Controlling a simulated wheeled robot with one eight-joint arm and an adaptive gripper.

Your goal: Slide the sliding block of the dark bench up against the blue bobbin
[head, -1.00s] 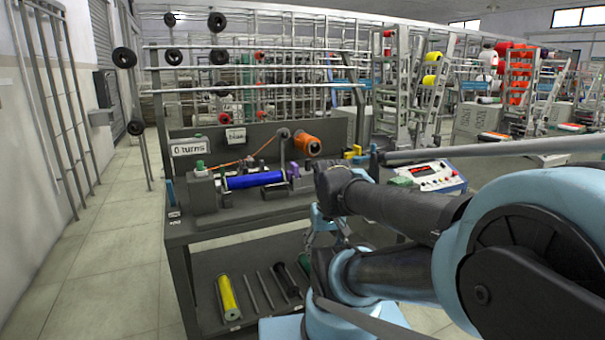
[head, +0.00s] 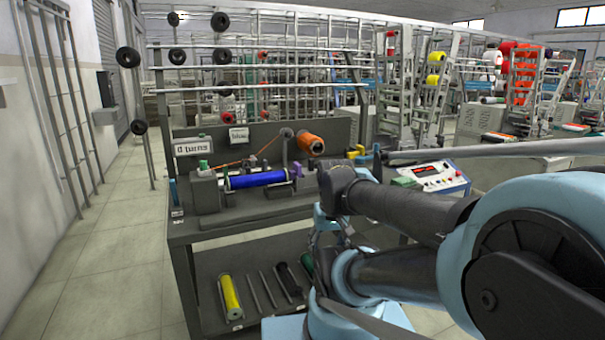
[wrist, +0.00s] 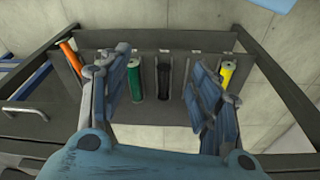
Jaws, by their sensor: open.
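The dark bench (head: 240,216) stands ahead in the head view. The blue bobbin (head: 257,180) lies level on its top, by a grey housing (head: 205,192) at its left end. A small purple part (head: 297,169) shows at the bobbin's right end, where the sliding block seems to be; its outline and any gap to the bobbin are too small to tell. My gripper (wrist: 158,65) is open and empty in the wrist view, its fingers spread above the lower shelf. In the head view it is mostly hidden by my arm, at the bench's front.
The lower shelf holds a yellow bobbin (head: 230,296), a green one (wrist: 134,80) and a black one (wrist: 164,80). An orange spool (head: 312,144) sits at the bench's back. A control box (head: 436,177) stands at right. Clear floor (head: 110,270) lies left.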

